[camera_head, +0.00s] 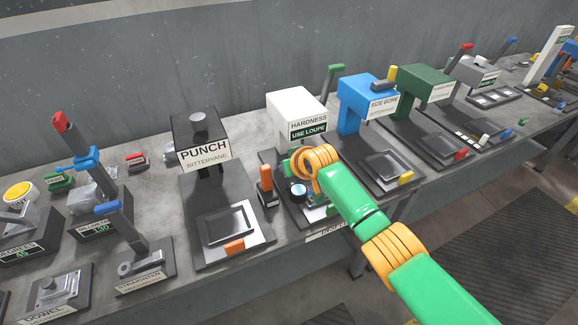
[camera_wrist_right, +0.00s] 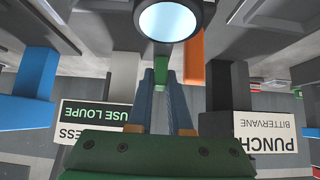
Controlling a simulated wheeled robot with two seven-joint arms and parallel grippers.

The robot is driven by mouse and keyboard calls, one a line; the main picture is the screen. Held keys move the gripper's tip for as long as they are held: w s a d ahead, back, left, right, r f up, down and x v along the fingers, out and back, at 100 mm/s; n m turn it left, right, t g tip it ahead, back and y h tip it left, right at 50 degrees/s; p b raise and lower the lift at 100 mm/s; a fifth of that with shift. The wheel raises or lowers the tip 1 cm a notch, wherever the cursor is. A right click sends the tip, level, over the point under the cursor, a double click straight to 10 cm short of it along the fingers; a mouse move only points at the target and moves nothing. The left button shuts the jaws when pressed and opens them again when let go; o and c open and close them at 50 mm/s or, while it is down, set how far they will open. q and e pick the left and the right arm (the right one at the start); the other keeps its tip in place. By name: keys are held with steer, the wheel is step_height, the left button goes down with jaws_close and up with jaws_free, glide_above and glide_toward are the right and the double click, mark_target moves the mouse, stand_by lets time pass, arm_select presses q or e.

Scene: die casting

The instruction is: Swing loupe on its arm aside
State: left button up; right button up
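The loupe (camera_head: 298,190) has a round pale lens in a dark ring, in front of the white hardness station (camera_head: 296,105) marked "USE LOUPE". Its lens fills the top middle of the upside-down right wrist view (camera_wrist_right: 168,20). A small green tab (camera_wrist_right: 162,62) shows just below the lens there. My right gripper (camera_wrist_right: 162,82) has its two grey-blue fingers on either side of this tab; whether they press on it I cannot tell. In the head view my right wrist hides the gripper and much of the loupe's arm. My left gripper is in neither view.
The punch station (camera_head: 198,140) and an orange block (camera_head: 265,178) stand left of the hardness station. The blue size gauge station (camera_head: 368,95) stands close on the right. Lever fixtures (camera_head: 130,230) crowd the bench's left end. The bench's front edge runs beneath my arm.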

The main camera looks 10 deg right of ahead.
steer(key=o, duration=0.4)
steer(key=shift+a, duration=0.1)
steer(key=shift+o, duration=0.2)
steer(key=shift+s+r+p, duration=0.35)
steer(key=shift+r+p, duration=0.05)
steer(key=shift+r, duration=0.1)
steer(key=v, duration=0.6)
steer(key=shift+f, duration=0.1)
steer(key=shift+p, duration=0.3)
